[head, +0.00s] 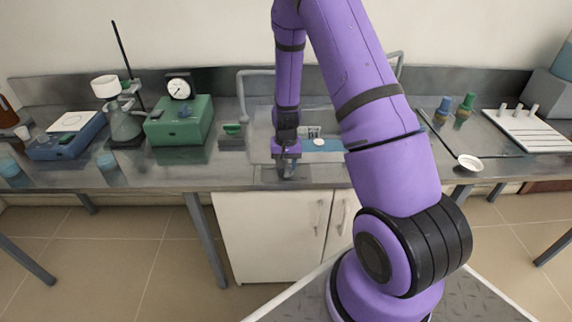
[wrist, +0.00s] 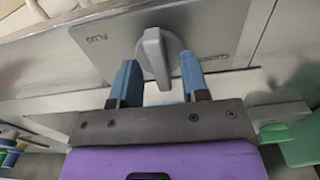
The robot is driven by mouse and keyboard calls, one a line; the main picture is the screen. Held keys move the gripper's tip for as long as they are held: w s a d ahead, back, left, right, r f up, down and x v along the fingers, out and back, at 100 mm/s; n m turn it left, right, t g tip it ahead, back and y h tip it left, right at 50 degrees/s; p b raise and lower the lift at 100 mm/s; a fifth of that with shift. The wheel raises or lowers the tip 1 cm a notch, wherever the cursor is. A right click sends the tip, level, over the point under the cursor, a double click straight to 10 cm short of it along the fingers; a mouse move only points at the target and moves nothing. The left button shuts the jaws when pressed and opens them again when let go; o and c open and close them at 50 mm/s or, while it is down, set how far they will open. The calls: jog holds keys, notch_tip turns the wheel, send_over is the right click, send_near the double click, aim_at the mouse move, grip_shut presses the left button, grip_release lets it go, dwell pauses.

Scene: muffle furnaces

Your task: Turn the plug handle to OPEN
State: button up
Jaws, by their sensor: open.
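The plug handle (wrist: 154,55) is a grey lever on a round hub, mounted on a flat metal plate (wrist: 207,22) with printed words, seen upside down in the wrist view. "PLUG" is on the left; the word right of the handle is too blurred to read surely. The lever's grip runs roughly up and down the picture, slightly tilted. My gripper (wrist: 159,70) is open, its two blue fingers on either side of the grip, apparently with gaps. In the head view my gripper (head: 287,172) is low at the counter's front edge and hides the handle.
A steel counter (head: 225,175) spans the view, with a white cupboard (head: 265,232) below. A green box with a dial (head: 180,122), a flask (head: 122,122) and a blue device (head: 65,138) stand left.

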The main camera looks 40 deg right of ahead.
notch_tip(320, 180, up, 10)
jog(key=shift+r, duration=0.25)
dwell(0.6)
notch_tip(320, 180, up, 13)
jog(key=n+t, duration=0.1)
jog(key=n, duration=0.1)
send_over(286, 165)
jog(key=s+a, duration=0.3)
jog(key=a, duration=0.2)
jog(key=s+a+r+n+t, duration=0.1)
jog(key=s+a+r+t, duration=0.15)
jog(key=s+r, duration=0.4)
jog(key=s+a+r+n+t, duration=0.1)
jog(key=s+a+r+n, duration=0.1)
jog(key=s+r, duration=0.4)
jog(key=s+a+r+n, duration=0.2)
jog(key=s+r, duration=0.4)
jog(key=s, duration=0.5)
jog(key=shift+s+a+t, duration=0.3)
jog(key=shift+a+t, duration=0.05)
jog(key=shift+a, duration=0.55)
